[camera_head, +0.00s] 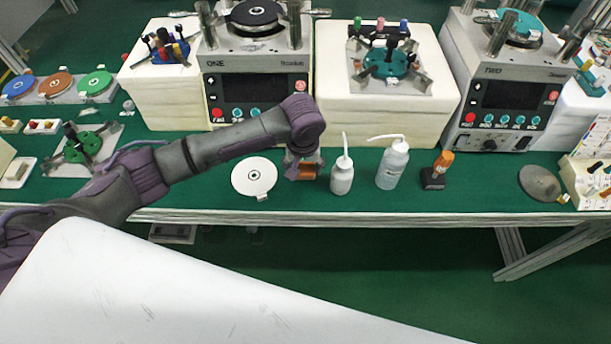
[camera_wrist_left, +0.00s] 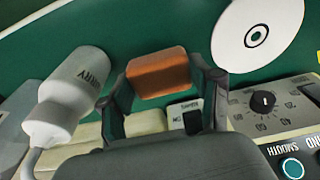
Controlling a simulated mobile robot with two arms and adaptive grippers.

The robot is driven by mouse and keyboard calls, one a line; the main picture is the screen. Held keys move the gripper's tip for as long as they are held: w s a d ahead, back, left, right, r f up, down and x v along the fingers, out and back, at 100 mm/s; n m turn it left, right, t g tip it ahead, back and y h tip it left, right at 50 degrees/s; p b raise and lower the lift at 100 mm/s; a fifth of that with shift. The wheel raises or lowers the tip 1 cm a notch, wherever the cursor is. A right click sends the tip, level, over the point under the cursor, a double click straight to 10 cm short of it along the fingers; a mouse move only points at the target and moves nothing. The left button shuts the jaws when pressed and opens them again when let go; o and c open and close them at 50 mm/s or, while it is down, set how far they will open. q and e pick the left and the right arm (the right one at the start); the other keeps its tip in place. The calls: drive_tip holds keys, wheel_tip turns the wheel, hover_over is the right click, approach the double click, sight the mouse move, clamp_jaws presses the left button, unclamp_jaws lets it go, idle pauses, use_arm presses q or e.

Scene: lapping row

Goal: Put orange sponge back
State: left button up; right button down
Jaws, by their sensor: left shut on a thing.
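The orange sponge (camera_head: 308,171) is between the fingers of my left gripper (camera_head: 303,168), low over the green bench near its front edge. In the left wrist view the sponge (camera_wrist_left: 158,73) sits between the two fingertips of the left gripper (camera_wrist_left: 165,82), which is shut on it. Whether the sponge touches the bench cannot be told. A white round disc (camera_head: 254,177) lies just left of the gripper, and a small white squeeze bottle (camera_head: 342,176) stands just right of it. My right gripper is not in view.
A larger wash bottle (camera_head: 392,165) and an orange-topped black item (camera_head: 437,171) stand further right. Machine ONE (camera_head: 256,87) and a white block (camera_head: 375,118) stand behind. A grey disc (camera_head: 540,184) lies at the right. The bench has bare room between them.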

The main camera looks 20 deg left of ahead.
sight(304, 170)
use_arm(q)
drive_tip(key=shift+f, duration=0.45)
wheel_tip(304, 170, down, 2)
drive_tip(key=shift+f, duration=0.6)
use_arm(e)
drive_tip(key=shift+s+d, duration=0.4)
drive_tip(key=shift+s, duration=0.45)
use_arm(q)
drive_tip(key=o, duration=1.1)
drive_tip(key=shift+f, duration=0.1)
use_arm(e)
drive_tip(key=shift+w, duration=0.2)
